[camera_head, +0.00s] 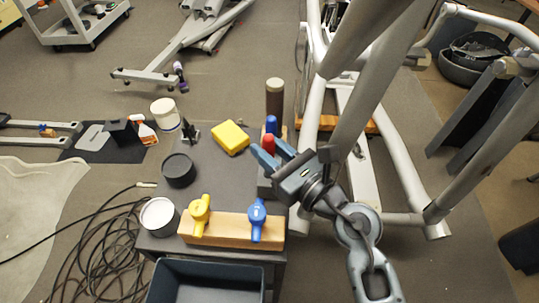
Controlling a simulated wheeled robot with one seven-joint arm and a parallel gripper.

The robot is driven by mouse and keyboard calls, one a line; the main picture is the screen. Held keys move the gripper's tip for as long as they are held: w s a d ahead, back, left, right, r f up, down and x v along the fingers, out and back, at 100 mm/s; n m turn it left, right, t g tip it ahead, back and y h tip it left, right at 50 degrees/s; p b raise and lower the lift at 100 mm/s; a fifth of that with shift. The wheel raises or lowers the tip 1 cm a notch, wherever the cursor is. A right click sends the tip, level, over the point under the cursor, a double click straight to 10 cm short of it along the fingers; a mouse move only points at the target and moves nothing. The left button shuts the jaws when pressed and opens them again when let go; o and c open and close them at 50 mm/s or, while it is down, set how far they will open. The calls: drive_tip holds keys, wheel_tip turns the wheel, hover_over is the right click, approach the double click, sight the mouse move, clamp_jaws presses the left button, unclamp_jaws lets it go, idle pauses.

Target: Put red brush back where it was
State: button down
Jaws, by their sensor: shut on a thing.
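My gripper (273,153) reaches in from the right over the right side of the small dark table (223,172). Its two blue fingers are shut on the red brush (267,142), whose red end shows between and just beyond the fingertips. The rest of the brush is hidden by the fingers. A blue-topped piece (271,124) stands just behind the red end. A grey block (265,187) sits below the gripper at the table's right edge. I cannot tell whether the brush touches anything below it.
A yellow sponge-like block (230,137), a black round container (179,170) and a white-topped can (159,216) stand on the table. A wooden block (231,228) with yellow and blue handles lies in front. A brown cylinder (275,98) stands behind. The elliptical's frame (363,180) is close on the right.

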drive_tip(key=shift+f, duration=0.55)
drive_tip(key=c, duration=0.8)
unclamp_jaws()
drive_tip(key=shift+f, duration=0.1)
drive_tip(key=shift+r, duration=0.25)
drive_tip(key=b+v, duration=0.1)
drive_tip(key=v, duration=1.1)
drive_tip(key=shift+f+b, duration=0.15)
drive_tip(key=shift+b, duration=0.25)
drive_tip(key=shift+s+d, duration=0.1)
